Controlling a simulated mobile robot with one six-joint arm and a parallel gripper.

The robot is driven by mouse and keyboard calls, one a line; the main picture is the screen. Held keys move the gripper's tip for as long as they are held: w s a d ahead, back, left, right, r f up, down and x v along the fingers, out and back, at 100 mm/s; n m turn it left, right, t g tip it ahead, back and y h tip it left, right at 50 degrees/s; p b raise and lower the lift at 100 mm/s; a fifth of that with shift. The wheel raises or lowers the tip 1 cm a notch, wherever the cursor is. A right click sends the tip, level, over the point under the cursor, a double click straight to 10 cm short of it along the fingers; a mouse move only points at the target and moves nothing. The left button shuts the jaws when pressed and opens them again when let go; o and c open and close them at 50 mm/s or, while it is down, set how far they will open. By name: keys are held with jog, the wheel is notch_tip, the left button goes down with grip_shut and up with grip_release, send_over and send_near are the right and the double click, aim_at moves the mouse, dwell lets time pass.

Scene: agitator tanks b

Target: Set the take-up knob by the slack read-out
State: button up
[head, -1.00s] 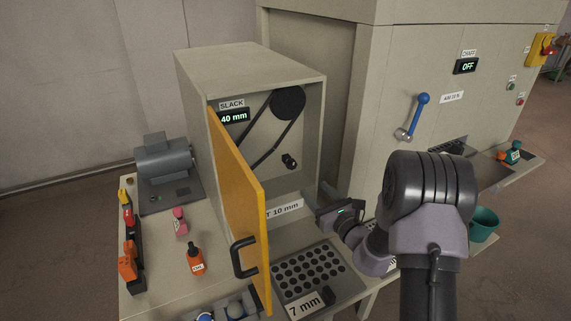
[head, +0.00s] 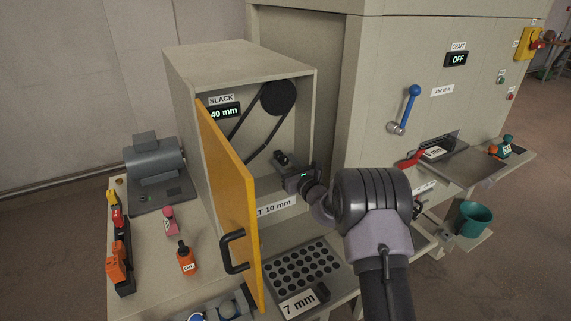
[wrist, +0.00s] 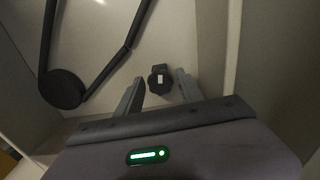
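The slack read-out (head: 223,112) inside the open cabinet shows 40 mm. The black take-up knob (head: 281,157) sits on the cabinet's back wall, below the belt and pulley. In the wrist view the knob (wrist: 160,79) has a white mark on its face and lies between and beyond my two fingers. My gripper (head: 290,172) is inside the cabinet opening, close in front of the knob; in the wrist view my gripper (wrist: 158,88) is open, with a gap on each side of the knob. A label (head: 276,206) below reads "T 10 mm", its start hidden by the door.
The orange door (head: 228,190) stands open to the left of my gripper. The black pulley (head: 279,97) and belt (head: 246,127) are above and left of the knob. A perforated tray (head: 302,268) lies below. The cabinet's right wall (head: 309,120) is close.

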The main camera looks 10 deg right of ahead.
grip_shut()
jog(key=shift+r+m+p, duration=0.1)
jog(key=shift+m+p, duration=0.9)
jog(key=m+p, duration=0.2)
jog(key=m, duration=0.1)
jog(key=shift+m+p, duration=0.3)
jog(key=shift+p, duration=0.05)
jog(key=m+p, duration=0.3)
jog(key=m, duration=0.3)
jog(key=shift+o, duration=1.7)
grip_release()
